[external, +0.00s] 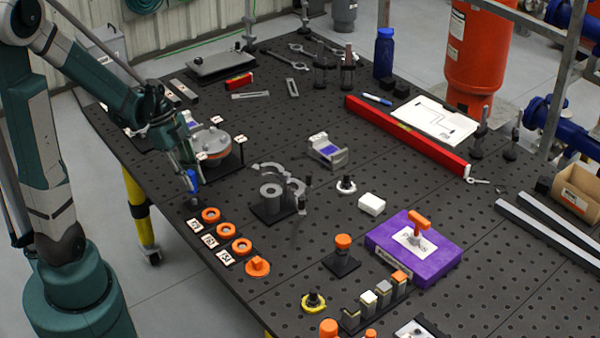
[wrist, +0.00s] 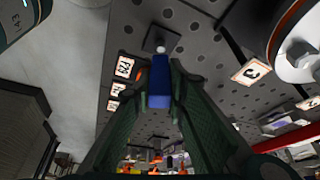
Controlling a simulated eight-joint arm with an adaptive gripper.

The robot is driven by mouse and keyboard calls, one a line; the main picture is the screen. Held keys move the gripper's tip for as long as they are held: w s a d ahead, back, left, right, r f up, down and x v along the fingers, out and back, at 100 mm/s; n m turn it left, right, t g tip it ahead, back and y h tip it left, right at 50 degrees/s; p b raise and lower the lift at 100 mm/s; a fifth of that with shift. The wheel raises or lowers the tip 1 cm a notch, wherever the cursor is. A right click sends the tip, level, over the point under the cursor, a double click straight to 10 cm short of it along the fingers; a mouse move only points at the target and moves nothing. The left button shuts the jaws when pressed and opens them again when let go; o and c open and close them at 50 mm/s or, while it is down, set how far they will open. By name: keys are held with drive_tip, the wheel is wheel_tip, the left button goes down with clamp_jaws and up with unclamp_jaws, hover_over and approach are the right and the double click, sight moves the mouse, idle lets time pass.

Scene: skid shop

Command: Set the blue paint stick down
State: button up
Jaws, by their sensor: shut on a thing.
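The blue paint stick (wrist: 159,95) is between the fingertips of my gripper (wrist: 160,80) in the wrist view, with its pale tip pointing away from the camera. My gripper is shut on it. In the external view my gripper (external: 189,168) is low at the left edge of the black perforated table, and the blue stick (external: 193,181) shows below the fingers. A small dark block or holder (wrist: 161,40) lies just beyond the stick's tip in the wrist view. I cannot tell whether the tip touches it.
Orange rings (external: 211,215) and number cards (external: 194,226) lie in front of my gripper. A flanged grey-orange part (external: 212,142) with cards stands behind it. A grey cylinder fixture (external: 271,196) is to the right. A purple box (external: 414,250) stands farther right. The table's left edge is close.

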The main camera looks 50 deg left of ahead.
drive_tip(key=shift+f, duration=1.35)
drive_tip(key=shift+f+b, duration=0.2)
drive_tip(key=shift+b, duration=0.2)
drive_tip(key=o, duration=0.9)
drive_tip(key=shift+r, duration=0.2)
drive_tip(key=shift+p+v, duration=1.05)
drive_tip(key=shift+v, duration=5)
